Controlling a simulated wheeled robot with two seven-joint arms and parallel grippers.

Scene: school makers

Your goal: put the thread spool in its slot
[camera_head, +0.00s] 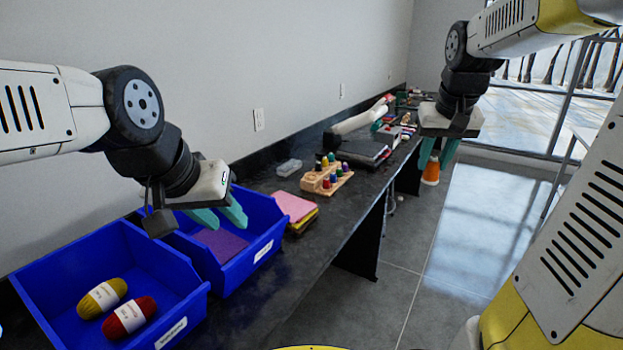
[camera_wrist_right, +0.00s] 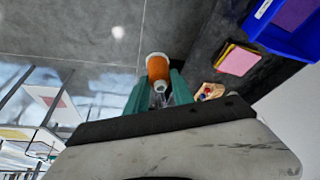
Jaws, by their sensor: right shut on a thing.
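An orange thread spool (camera_head: 431,171) with pale ends is between the teal fingers of my right gripper (camera_head: 438,153), held in the air over the floor, to the right of the counter edge. In the right wrist view the same spool (camera_wrist_right: 158,70) sits between the fingertips of my right gripper (camera_wrist_right: 159,88). A wooden spool rack (camera_head: 326,180) with several coloured thread spools stands on the dark counter; it also shows small in the right wrist view (camera_wrist_right: 208,92). Which slot is empty is too small to tell. My left gripper (camera_head: 220,217) has its teal fingers apart over a blue bin and looks empty.
A blue bin (camera_head: 185,318) holds a yellow and a red yarn ball. A second blue bin (camera_head: 262,250) holds purple sheets. Stacked pink and yellow sheets (camera_head: 294,207), a grey block (camera_head: 289,167) and a dark flat box (camera_head: 362,152) lie on the counter around the rack.

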